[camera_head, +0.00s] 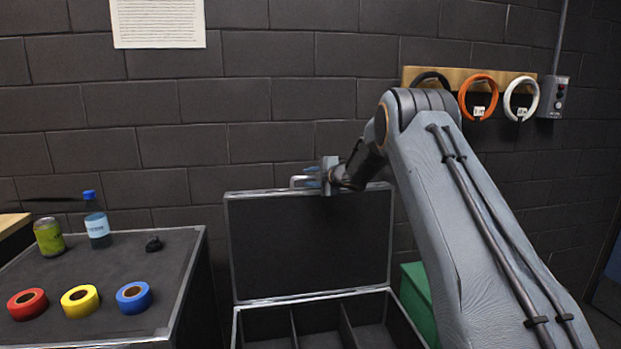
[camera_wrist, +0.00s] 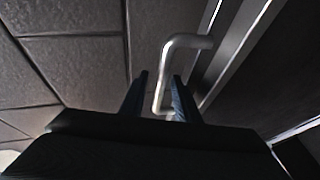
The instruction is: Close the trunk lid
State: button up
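The trunk lid (camera_head: 310,245) stands open and upright, its dark inner face toward me with a metal rim. The trunk (camera_head: 318,295) below it is open and shows divided compartments. A metal handle (camera_head: 298,181) sits at the lid's top edge. In the wrist view the handle (camera_wrist: 182,42) is a bent bar whose lower part lies between my two fingers. My gripper (camera_head: 318,178) is at the lid's top edge by the handle. In the wrist view the fingers (camera_wrist: 160,98) are apart, with gaps beside the bar.
A black case (camera_head: 190,285) at left carries a red tape roll (camera_head: 28,304), a yellow roll (camera_head: 80,298), a blue roll (camera_head: 133,297), a green can (camera_head: 49,237) and a bottle (camera_head: 97,222). A green box (camera_head: 414,290) stands right of the trunk. A brick wall is close behind.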

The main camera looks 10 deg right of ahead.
grip_shut()
